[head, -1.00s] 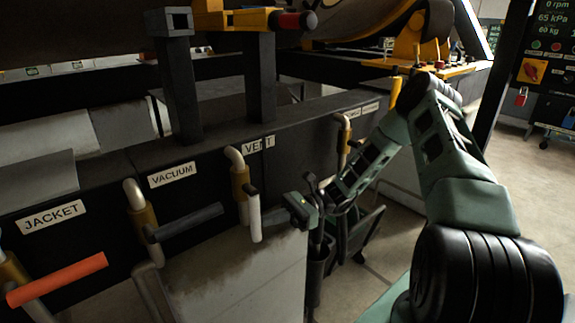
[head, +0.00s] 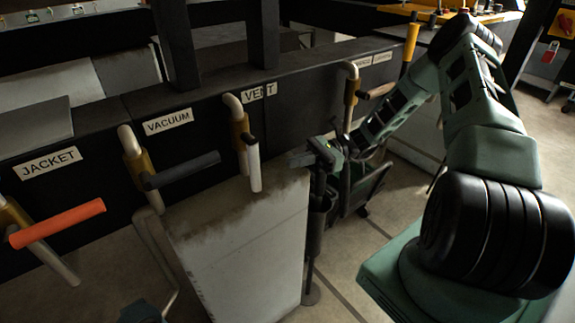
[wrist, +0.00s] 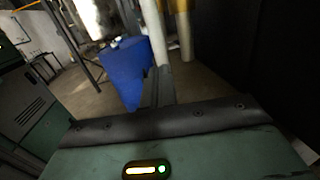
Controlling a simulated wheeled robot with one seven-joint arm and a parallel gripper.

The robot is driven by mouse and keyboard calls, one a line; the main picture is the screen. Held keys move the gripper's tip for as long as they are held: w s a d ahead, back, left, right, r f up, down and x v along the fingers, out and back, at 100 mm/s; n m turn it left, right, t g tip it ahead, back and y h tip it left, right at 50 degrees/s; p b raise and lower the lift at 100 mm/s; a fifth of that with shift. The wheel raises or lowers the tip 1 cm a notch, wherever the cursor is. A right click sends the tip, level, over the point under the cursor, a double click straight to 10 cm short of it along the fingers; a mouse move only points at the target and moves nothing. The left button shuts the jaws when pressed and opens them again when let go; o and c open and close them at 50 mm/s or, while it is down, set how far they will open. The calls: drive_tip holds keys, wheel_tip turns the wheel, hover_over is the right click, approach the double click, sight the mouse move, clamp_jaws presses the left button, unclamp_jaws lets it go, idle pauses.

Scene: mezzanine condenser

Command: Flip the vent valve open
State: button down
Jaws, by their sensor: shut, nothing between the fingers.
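The vent valve has a brass body (head: 238,130) on a bent pipe beside the VENT label (head: 258,92). Its white handle (head: 253,163) hangs down, nearly in line with the pipe. My gripper (head: 293,159) is just right of the handle in the head view, pointing left toward it, with a small gap showing. In the wrist view my shut fingers (wrist: 158,88) point ahead, and a pale upright bar (wrist: 153,32), seemingly the white handle, rises just beyond their tips. Nothing shows between the fingers.
The vacuum valve's dark handle (head: 180,169) and the jacket valve's orange handle (head: 58,223) stick out on the left. Another valve (head: 352,95) is at the right, near my forearm. A pale panel (head: 240,245) stands below the vent handle. A blue object (wrist: 123,72) shows in the wrist view.

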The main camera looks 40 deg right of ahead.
drive_tip(key=s+d+b, duration=0.1)
drive_tip(key=d, duration=0.5)
drive_tip(key=shift+d+b, duration=0.3)
drive_tip(key=shift+d, duration=0.1)
drive_tip(key=s+a+n+g+h, duration=0.65)
drive_tip(key=a+n+h, duration=0.25)
drive_tip(key=h, duration=0.2)
wheel_tip(320, 180, up, 8)
drive_tip(key=s+a+r+n+t+h, duration=0.1)
drive_tip(key=s+a+n+t+h, duration=0.2)
drive_tip(key=n+t+h, duration=0.6)
drive_tip(key=s+a+n+g+y, duration=0.1)
drive_tip(key=s+a+n+g, duration=0.1)
drive_tip(key=s+a+n, duration=0.2)
drive_tip(key=s+a+r+n+g+y, duration=0.1)
drive_tip(key=s+a+n+g, duration=0.2)
drive_tip(key=a, duration=1)
drive_tip(key=s+n, duration=0.2)
drive_tip(key=s, duration=0.3)
drive_tip(key=shift+s+a+r+n, duration=0.15)
drive_tip(key=shift+s+a+n, duration=0.15)
drive_tip(key=shift+s, duration=0.1)
